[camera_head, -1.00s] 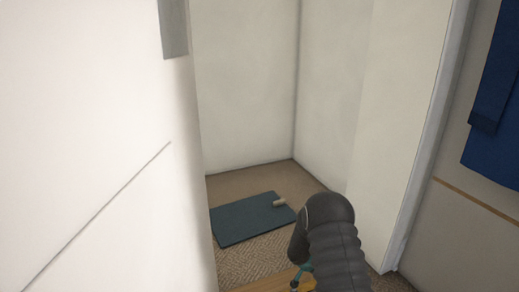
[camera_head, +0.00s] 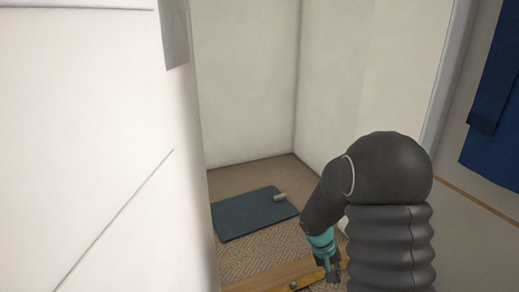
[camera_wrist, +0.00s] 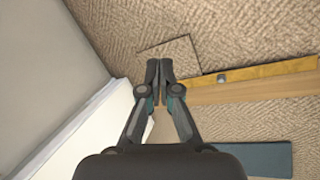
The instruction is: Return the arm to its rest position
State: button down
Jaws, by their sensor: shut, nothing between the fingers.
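My gripper (camera_wrist: 159,72) is shut and empty in the wrist view, its two fingers meeting above the carpet. In the head view my gripper (camera_head: 333,277) hangs low at the bottom, below the bent dark arm. The arm fills the lower right and hides part of the floor and the right wall's base.
A dark teal mat (camera_head: 245,215) lies on the carpet in the alcove, with a small pale cylinder (camera_head: 279,197) on it. A wooden strip (camera_wrist: 240,88) with a yellow edge crosses the floor. White walls stand close on both sides. A blue cloth (camera_head: 493,110) hangs at right.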

jog(key=s+a+r+t+y+p, duration=0.1)
jog(key=s+a+r+t+p, duration=0.1)
jog(key=s+r, duration=0.5)
jog(key=s+a+r+t+y+p, duration=0.1)
jog(key=s+r, duration=0.6)
jog(key=r, duration=0.8)
jog(key=s+a+r+t+y+p, duration=0.2)
jog(key=s+r+p, duration=0.3)
jog(key=r, duration=0.7)
jog(key=s+a+t, duration=0.1)
jog(key=s, duration=0.1)
jog(key=shift+s+a+t, duration=0.3)
jog(key=shift+s, duration=0.05)
